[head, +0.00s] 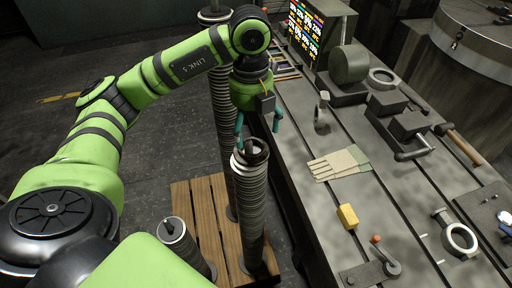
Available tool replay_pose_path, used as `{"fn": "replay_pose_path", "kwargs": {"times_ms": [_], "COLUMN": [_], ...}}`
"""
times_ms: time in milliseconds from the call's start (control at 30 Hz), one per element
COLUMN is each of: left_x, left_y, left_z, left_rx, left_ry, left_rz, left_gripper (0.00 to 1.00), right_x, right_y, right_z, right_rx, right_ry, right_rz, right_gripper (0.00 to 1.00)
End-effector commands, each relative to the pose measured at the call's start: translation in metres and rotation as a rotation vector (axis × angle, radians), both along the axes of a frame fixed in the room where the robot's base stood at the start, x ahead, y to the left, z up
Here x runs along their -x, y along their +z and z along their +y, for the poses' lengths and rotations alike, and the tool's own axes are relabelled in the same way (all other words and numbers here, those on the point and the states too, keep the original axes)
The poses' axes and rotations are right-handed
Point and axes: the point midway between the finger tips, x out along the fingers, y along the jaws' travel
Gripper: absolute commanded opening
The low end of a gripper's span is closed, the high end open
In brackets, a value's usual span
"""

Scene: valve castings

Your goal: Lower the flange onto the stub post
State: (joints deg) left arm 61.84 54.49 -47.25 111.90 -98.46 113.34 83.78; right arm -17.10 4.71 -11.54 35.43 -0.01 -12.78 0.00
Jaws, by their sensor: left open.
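My left gripper (258,134) comes in from the upper left with teal fingers, open and spread. It is at the top of a tall stack of grey ring-shaped flanges (250,205). The stack stands on a wooden pallet, with a dark post end (254,148) inside its top ring. One fingertip is near the stack's top rim; I cannot tell if it touches. No flange is visibly held. A shorter stack with a post end (173,227) poking out stands at the front left of the pallet; I cannot tell which post is the stub. My right gripper is not in view.
The wooden pallet (205,205) has other tall stacks (222,110) behind. A long metal bench (390,215) on the right carries gloves (340,163), a yellow block (347,217), a clamp, a vise and a screen (305,30). Dark floor (150,185) lies open on the left.

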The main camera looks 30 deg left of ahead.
Motion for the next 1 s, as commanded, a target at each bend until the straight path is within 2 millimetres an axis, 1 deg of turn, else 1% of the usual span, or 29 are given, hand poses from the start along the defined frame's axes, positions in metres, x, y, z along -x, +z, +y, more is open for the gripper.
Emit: {"fn": "replay_pose_path", "kwargs": {"times_ms": [33, 133, 267, 300, 400, 500, 667, 700, 767, 800, 900, 1000], "left_x": [0.001, 0.001, 0.0, 0.0, -0.001, -0.001, -0.001, -0.001, -0.001, -0.001, -0.001, -0.002], "left_y": [-0.004, -0.014, -0.033, -0.041, -0.052, -0.058, -0.059, -0.059, -0.059, -0.059, -0.059, -0.058], "left_z": [0.0, 0.0, 0.0, 0.0, 0.0, 0.0, 0.0, 0.0, 0.0, 0.0, 0.0, 0.0], "left_rx": [-0.001, -0.002, -0.002, -0.001, -0.001, -0.001, -0.001, -0.001, -0.001, -0.001, -0.001, 0.0], "left_ry": [0.0, -0.001, -0.002, -0.002, -0.003, -0.004, -0.004, -0.004, -0.004, -0.004, -0.004, -0.004], "left_rz": [0.003, 0.005, 0.006, 0.006, 0.002, 0.0, -0.002, -0.002, -0.002, -0.002, -0.001, -0.004], "left_gripper": [0.88, 0.88, 0.88, 0.88, 0.88, 0.88, 0.88, 0.84, 0.6, 0.44, 0.08, 0.07], "right_x": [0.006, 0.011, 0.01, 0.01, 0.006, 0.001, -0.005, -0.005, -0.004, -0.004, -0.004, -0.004], "right_y": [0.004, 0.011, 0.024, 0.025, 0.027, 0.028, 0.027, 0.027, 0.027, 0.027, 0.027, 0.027], "right_z": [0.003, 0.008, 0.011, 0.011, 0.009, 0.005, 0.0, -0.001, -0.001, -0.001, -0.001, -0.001], "right_rx": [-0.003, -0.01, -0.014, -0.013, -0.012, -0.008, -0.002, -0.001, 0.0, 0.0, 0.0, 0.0], "right_ry": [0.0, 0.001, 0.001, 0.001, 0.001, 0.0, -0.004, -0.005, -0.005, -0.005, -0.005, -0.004], "right_rz": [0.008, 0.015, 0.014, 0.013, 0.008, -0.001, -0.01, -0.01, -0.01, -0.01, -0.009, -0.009], "right_gripper": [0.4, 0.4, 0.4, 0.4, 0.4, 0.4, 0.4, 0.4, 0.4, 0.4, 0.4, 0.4]}}
